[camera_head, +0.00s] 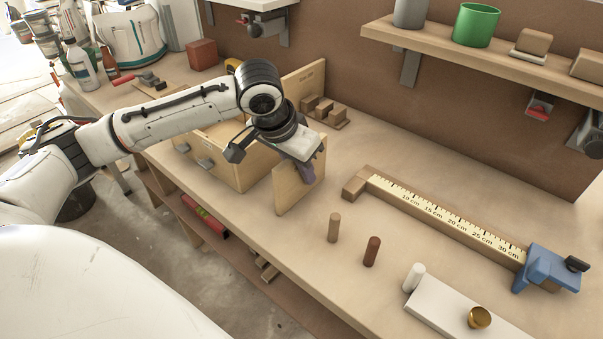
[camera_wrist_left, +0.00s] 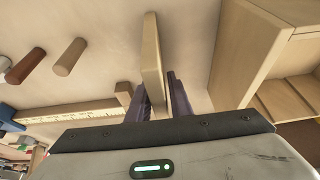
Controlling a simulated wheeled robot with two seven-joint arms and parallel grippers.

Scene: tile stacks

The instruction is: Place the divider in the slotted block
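The divider is a thin, pale wooden panel (camera_head: 288,192), upright near the front of the bench beside the drawer box. My left gripper (camera_head: 305,168) is shut on it from above. In the left wrist view the divider (camera_wrist_left: 151,48) runs between the two dark fingers (camera_wrist_left: 158,100), and its near end is partly hidden by them. I cannot tell whether its lower edge touches the bench. The slotted block appears to be the notched wooden piece (camera_head: 325,112) behind my gripper, by the back wall. My right gripper is not in view.
A wooden drawer box (camera_head: 235,165) stands left of the divider. To the right are a ruler rail (camera_head: 440,215) with a blue clamp (camera_head: 548,268), a tan peg (camera_head: 334,228), a brown peg (camera_head: 371,251) and a white peg (camera_head: 414,277). A shelf (camera_head: 490,55) overhangs the back right.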

